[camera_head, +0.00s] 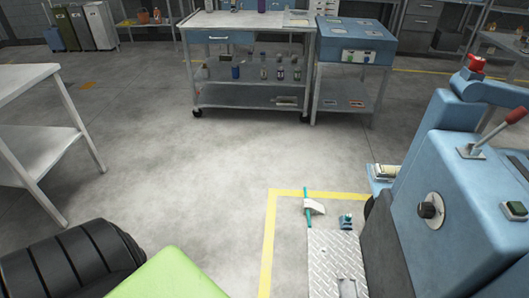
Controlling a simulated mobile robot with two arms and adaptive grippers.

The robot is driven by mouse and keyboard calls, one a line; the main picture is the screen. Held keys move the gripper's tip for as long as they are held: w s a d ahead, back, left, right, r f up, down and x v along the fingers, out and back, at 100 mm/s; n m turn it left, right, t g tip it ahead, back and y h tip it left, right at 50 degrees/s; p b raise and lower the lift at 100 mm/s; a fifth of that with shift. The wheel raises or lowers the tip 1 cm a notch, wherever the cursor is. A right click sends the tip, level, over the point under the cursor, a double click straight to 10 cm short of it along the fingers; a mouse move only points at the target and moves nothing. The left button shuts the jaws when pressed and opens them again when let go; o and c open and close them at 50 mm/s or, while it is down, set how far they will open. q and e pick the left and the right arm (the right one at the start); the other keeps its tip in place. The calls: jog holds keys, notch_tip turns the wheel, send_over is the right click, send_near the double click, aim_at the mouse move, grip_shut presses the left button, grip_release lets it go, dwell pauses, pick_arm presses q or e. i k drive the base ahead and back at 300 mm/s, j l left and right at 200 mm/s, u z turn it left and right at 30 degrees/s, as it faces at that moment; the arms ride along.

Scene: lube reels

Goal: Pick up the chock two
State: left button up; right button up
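I cannot tell for sure which thing is chock two. Near the floor plate lie a white and teal item (310,206) with a long teal bar and a small teal item (346,221) on the plate's far end. A small grey item (347,287) is at the bottom edge on the plate. All are too small to name surely. Neither of my grippers shows in the head view.
A blue machine (452,200) with a red-knobbed lever stands close at right, beside the diamond-pattern plate (328,258). A black ribbed round object (72,264) and a green surface (168,276) are at lower left. A wheeled cart (250,94) stands behind. The middle floor is clear.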

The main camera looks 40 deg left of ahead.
aim_at(310, 207)
jog(key=u, duration=0.8)
jog(key=z, duration=0.55)
jog(key=i+j+z, duration=0.1)
jog(key=j+z, duration=0.8)
jog(key=j, duration=0.2)
jog(key=j+z, duration=0.45)
jog(key=j, duration=0.15)
jog(key=k+j, duration=0.1)
jog(key=j, duration=0.35)
jog(key=j+z, duration=0.1)
jog(key=j, duration=0.3)
jog(key=k+j, duration=0.15)
jog(key=j, duration=0.3)
jog(key=k+j+z, duration=0.1)
jog(key=j, duration=0.3)
jog(key=k+j, duration=0.15)
jog(key=j, duration=0.25)
jog(key=k+j, duration=0.1)
jog(key=j, duration=0.35)
jog(key=j+z, duration=0.25)
jog(key=j, duration=0.55)
jog(key=j+z, duration=0.3)
jog(key=j, duration=0.5)
